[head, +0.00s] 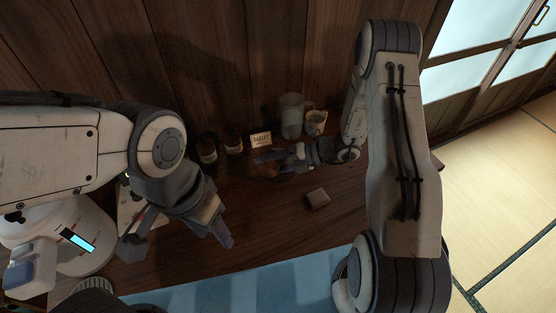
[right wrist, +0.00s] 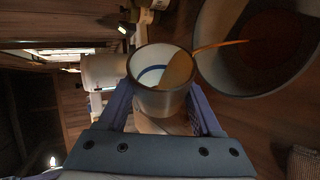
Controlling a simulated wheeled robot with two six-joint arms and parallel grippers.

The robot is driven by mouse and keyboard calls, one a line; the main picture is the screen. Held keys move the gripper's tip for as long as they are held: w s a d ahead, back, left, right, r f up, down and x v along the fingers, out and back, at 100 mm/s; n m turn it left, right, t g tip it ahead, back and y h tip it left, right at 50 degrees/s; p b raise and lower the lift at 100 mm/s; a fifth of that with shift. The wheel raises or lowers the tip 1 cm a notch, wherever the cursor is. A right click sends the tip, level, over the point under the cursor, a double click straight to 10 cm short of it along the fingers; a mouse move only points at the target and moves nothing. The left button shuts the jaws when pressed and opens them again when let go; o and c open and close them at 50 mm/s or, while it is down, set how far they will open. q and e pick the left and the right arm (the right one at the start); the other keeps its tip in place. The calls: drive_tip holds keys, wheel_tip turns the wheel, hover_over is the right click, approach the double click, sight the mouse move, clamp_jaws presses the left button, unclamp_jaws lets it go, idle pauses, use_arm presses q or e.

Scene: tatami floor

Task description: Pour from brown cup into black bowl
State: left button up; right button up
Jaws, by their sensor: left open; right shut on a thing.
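My right gripper (right wrist: 160,120) is shut on the brown cup (right wrist: 158,101), one blue finger on each side. The cup has a pale inside with a blue ring and brown liquid at its right side. A thin brown stream runs from its rim into the black bowl (right wrist: 213,72) on the right. Brown liquid lies in the bowl. In the head view the right gripper (head: 277,162) is over the table near the back; the cup and bowl are too dark there to make out clearly. My left gripper (head: 219,230) is open and empty over the front of the table, apart from both.
A small label card (head: 261,140), dark jars (head: 207,150), a glass jar (head: 291,115) and a mug (head: 315,123) stand along the back wall. A small brown block (head: 317,199) lies right of centre. A white appliance (head: 85,235) is at left.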

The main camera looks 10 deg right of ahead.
drive_tip(key=shift+w+d+r+m+g+y+p, duration=0.3)
drive_tip(key=shift+w+d+m+p, duration=0.1)
drive_tip(key=shift+w+p, duration=0.15)
idle(0.4)
drive_tip(key=shift+w+r+m+g+y+p, duration=0.1)
drive_tip(key=shift+r+m+g+y+p, duration=0.2)
drive_tip(key=shift+m+p, duration=0.2)
idle(0.8)
drive_tip(key=shift+w+d+f+m+y, duration=0.1)
drive_tip(key=shift+d+f+m+y, duration=0.05)
drive_tip(key=shift+f+m+y, duration=0.2)
idle(0.5)
